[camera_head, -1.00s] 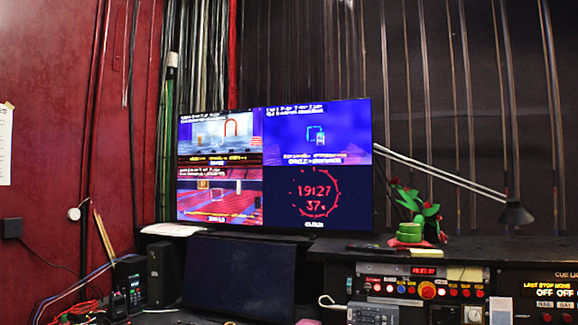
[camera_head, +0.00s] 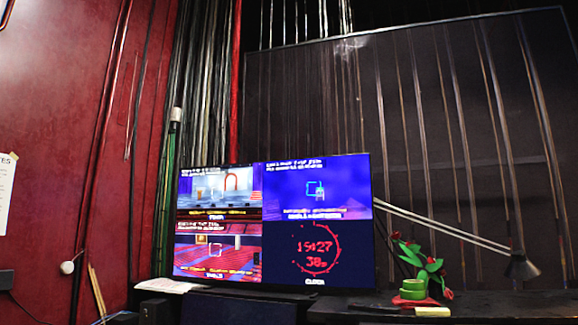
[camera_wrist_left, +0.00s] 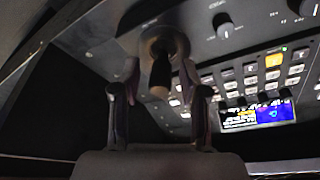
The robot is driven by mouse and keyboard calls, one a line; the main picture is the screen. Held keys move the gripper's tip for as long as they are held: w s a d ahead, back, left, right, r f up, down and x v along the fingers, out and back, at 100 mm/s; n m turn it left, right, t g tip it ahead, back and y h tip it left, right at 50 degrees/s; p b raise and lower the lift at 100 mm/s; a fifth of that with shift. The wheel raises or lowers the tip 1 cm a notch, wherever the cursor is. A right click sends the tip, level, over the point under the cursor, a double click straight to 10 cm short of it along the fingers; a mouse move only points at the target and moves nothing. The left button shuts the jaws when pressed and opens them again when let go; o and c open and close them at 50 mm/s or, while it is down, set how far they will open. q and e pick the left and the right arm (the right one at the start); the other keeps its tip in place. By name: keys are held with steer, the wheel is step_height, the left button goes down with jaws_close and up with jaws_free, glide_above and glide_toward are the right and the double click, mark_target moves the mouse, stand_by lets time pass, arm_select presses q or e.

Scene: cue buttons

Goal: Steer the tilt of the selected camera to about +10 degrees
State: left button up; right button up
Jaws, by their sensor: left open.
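In the head view the monitor (camera_head: 268,290) stands on the desk, split into four panes. The upper left pane (camera_head: 216,190) shows a stage with a red arch. The upper right pane (camera_head: 316,187) is blue with a small square outline. The lower left pane (camera_head: 216,255) shows red seats, and the lower right is a red clock (camera_head: 318,247). The small captions are too blurred to read. In the left wrist view my left gripper (camera_wrist_left: 160,78) is open, its fingers on either side of a dark joystick (camera_wrist_left: 161,72) with a pale tip. I cannot tell whether they touch it. My right gripper is not in view.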

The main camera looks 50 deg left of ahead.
arm_select(q)
steer(key=shift+r+p, duration=2.4)
steer(key=shift+r, duration=1.45)
steer(key=shift+f, duration=0.1)
steer(key=s+a+f+g, duration=0.1)
steer(key=s+a+f, duration=0.1)
steer(key=s+f, duration=0.6)
steer(key=s+a+f+g, duration=0.15)
steer(key=s+f, duration=0.35)
steer(key=s, duration=0.5)
steer(key=s+a, duration=0.2)
steer(key=s, duration=2.5)
steer(key=shift+a+g, duration=0.25)
steer(key=shift+g, duration=0.2)
